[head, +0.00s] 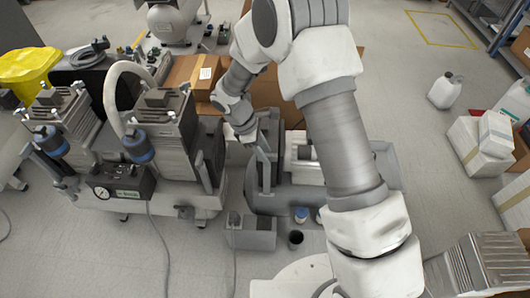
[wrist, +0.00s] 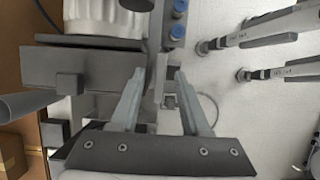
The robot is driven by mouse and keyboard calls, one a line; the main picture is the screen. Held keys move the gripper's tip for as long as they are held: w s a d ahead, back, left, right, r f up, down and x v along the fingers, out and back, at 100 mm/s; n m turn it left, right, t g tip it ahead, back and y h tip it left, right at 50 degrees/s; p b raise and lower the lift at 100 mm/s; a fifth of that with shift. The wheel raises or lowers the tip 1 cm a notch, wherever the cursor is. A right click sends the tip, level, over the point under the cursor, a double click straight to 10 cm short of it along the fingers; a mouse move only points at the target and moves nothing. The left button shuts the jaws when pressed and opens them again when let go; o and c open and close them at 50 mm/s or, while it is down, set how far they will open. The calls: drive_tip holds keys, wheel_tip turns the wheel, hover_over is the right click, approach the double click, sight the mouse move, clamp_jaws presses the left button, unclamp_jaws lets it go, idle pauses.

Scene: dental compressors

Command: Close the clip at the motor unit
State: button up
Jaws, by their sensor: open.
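My gripper (head: 264,172) is open at the end of my arm, low over the grey unit to the right of the twin compressor (head: 165,135). In the wrist view the two fingers of my gripper (wrist: 158,75) are spread apart, with nothing clamped between them. A white ribbed motor-like body (wrist: 95,16) sits at the top left of the wrist view, above a grey block (wrist: 75,68). A small grey piece (wrist: 170,101) shows between the fingers; I cannot tell whether it is the clip. In the head view my arm hides part of the grey unit, and I cannot make out a clip.
Blue fittings (wrist: 180,10) are close above the right finger. A pressure gauge box (head: 120,187) is on the compressor's front. Cardboard boxes (head: 195,75) stand behind my gripper. A white canister (head: 445,91) and white boxes (head: 480,145) stand right, with open floor between.

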clamp_jaws()
drive_tip(key=shift+m, duration=0.3)
drive_tip(key=m+p, duration=0.1)
drive_tip(key=m+g+p, duration=0.1)
drive_tip(key=m, duration=0.1)
drive_tip(key=shift+w+r+g, duration=0.1)
drive_tip(key=shift+w+g, duration=0.05)
drive_tip(key=shift+g, duration=0.15)
drive_tip(key=m+g+y+p, duration=0.1)
drive_tip(key=m, duration=0.4)
drive_tip(key=shift+w+d+p, duration=0.1)
drive_tip(key=shift+p, duration=0.25)
drive_tip(key=m, duration=0.2)
drive_tip(key=m+g+y+p, duration=0.1)
drive_tip(key=m, duration=0.1)
drive_tip(key=shift+d+m+y, duration=0.1)
drive_tip(key=shift+m+y, duration=0.2)
drive_tip(key=m+y, duration=0.1)
drive_tip(key=m, duration=0.1)
drive_tip(key=m+p, duration=0.1)
drive_tip(key=m, duration=0.1)
drive_tip(key=shift+w+d+m+g+y, duration=0.1)
drive_tip(key=shift+m+g+y, duration=0.2)
drive_tip(key=shift+y, duration=0.1)
unclamp_jaws()
